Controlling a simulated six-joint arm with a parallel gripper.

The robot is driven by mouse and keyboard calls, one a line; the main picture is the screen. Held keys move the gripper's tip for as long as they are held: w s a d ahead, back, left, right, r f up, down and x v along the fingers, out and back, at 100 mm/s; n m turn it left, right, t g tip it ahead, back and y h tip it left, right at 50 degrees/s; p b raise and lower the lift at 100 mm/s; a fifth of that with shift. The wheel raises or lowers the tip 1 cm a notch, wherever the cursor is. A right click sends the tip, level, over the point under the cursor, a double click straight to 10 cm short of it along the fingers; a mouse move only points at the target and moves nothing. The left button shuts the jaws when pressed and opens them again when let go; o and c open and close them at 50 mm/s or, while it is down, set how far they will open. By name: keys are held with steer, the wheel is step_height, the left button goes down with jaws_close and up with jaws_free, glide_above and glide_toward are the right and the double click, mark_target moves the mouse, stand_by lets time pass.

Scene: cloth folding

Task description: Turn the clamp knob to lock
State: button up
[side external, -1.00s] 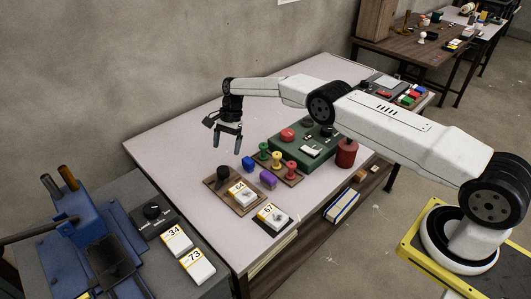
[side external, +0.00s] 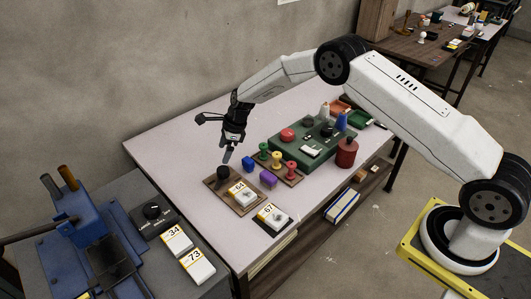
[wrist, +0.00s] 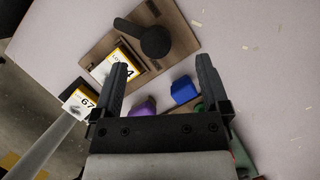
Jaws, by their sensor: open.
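A black knob (side external: 223,171) sits on a brown board (side external: 241,207) at the near left of the table. In the wrist view the knob (wrist: 156,41) is round with an arm pointing up-left. A white and yellow label block numbered 64 (side external: 242,194) sits on the same board, and its partly covered text starts with "LO" in the wrist view. My gripper (side external: 227,157) is above and just beyond the knob, its fingers angled down. In the wrist view my gripper (wrist: 163,68) is open and empty, with the knob ahead of its fingertips. No contact with the knob shows.
A blue block (side external: 248,163), a purple block (side external: 268,179) and several coloured pegs stand right of the board. A green panel (side external: 306,151) and red canister (side external: 346,152) are behind. The table's far left is clear.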

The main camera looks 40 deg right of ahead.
mark_target(223, 169)
steer(key=m, duration=0.1)
steer(key=s+m, duration=0.1)
steer(key=s+m+t, duration=0.1)
steer(key=m, duration=0.1)
steer(key=shift+s+d+r+h, duration=0.15)
steer(key=shift+s+d+h, duration=0.1)
steer(key=shift+h, duration=0.15)
steer(key=shift+w, duration=0.1)
steer(key=shift+x, duration=3.9)
steer(key=shift+c, duration=0.2)
steer(key=c, duration=1.2)
steer(key=shift+c, duration=0.2)
